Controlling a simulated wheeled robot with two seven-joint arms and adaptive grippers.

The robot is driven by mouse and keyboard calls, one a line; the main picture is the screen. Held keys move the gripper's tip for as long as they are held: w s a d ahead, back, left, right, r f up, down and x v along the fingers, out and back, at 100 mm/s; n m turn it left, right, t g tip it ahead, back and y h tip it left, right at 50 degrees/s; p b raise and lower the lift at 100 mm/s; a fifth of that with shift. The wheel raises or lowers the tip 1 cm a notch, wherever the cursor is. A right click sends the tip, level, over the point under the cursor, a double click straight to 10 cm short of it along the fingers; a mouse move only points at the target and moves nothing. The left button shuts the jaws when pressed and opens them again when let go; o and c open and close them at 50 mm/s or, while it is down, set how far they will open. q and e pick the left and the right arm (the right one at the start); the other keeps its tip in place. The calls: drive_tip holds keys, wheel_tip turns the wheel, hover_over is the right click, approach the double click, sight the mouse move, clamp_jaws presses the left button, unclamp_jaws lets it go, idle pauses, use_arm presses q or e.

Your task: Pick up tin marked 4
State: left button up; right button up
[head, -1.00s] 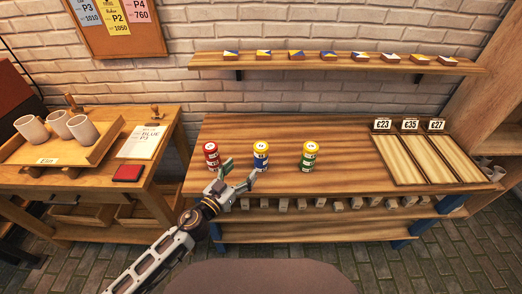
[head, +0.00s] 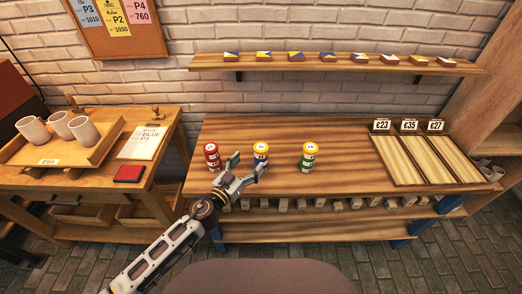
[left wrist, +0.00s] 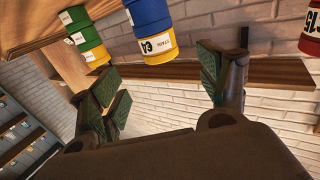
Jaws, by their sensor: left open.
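Three tins stand upright on the middle table (head: 350,140): a red one (head: 212,157), a blue-and-yellow one (head: 261,158) and a green-and-yellow one (head: 309,158). Their marks are too small to read in the head view. In the left wrist view, which is upside down, the blue tin (left wrist: 150,18) has a turned label that seems to bear a 4; the green tin (left wrist: 85,38) and red tin (left wrist: 313,30) flank it. My left gripper (head: 248,167) is open and empty, just in front of the blue tin, its spread fingers also showing in the wrist view (left wrist: 165,85). My right gripper is out of view.
A row of small blocks (head: 300,204) lies on the shelf under the tabletop. Price boards (head: 425,158) lie at the right of the table. A wall shelf (head: 340,61) hangs behind. A side table with cups (head: 83,129) stands left. The tabletop between tins and boards is clear.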

sight(261, 146)
use_arm(q)
drive_tip(key=shift+x, duration=1.75)
drive_tip(key=shift+w+d+p, duration=0.3)
drive_tip(key=shift+w+p, duration=0.05)
drive_tip(key=shift+w, duration=0.15)
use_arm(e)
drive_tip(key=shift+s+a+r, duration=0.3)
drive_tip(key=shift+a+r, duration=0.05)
use_arm(q)
drive_tip(key=shift+w+r, duration=0.1)
drive_tip(key=shift+r+p+x, duration=0.2)
drive_tip(key=shift+p+x, duration=0.15)
drive_tip(key=shift+x, duration=1.85)
drive_tip(key=shift+w+d, duration=0.15)
drive_tip(key=shift+w, duration=0.1)
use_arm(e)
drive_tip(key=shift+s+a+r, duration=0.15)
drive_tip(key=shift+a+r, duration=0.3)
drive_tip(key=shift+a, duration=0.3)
use_arm(q)
drive_tip(key=shift+c, duration=0.3)
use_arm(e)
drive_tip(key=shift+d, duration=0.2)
